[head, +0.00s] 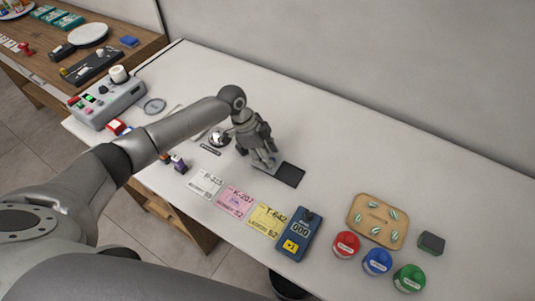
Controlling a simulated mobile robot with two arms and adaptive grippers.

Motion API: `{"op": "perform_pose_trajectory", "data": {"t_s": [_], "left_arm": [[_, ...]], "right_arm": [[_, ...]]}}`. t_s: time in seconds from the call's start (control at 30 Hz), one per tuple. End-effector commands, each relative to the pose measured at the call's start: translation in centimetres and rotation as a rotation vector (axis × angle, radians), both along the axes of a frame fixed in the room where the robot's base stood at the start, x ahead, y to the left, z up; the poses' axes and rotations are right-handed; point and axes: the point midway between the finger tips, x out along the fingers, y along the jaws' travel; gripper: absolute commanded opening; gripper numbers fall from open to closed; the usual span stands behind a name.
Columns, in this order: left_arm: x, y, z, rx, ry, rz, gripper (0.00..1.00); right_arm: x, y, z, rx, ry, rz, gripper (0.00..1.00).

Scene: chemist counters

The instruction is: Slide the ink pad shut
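The ink pad (290,175) lies flat on the white counter near the middle of the head view. Its right part shows as a dark, uncovered rectangle. Its left end is partly hidden behind my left gripper (264,163). My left gripper points down at that left end, with its fingertips at or just above it. I cannot tell whether the fingers touch it or how far apart they are. My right gripper is not in view.
Grey, pink and yellow cards (236,200) and a blue counter device (297,234) lie in front of the pad. A wooden tray (358,232) and red, blue and green jars (377,262) stand to the right. The counter behind the pad is clear.

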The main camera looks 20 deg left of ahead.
Motion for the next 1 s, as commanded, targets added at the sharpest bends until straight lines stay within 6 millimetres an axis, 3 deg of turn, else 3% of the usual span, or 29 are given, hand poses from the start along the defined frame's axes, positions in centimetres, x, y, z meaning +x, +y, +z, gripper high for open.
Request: {"op": "perform_pose_trajectory", "data": {"t_s": [0.33,0.73,1.0], "left_arm": [[-0.1,0.3,1.0,-0.003,-0.001,-0.001,0.4],[-0.6,3.4,8.4,-0.001,-0.003,0.0,0.4],[-0.9,4.5,10.9,-0.001,0.0,0.0,0.4]], "right_arm": [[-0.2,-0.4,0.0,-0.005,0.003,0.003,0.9],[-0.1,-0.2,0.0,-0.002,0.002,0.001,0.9],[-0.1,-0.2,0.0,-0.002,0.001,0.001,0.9]]}}
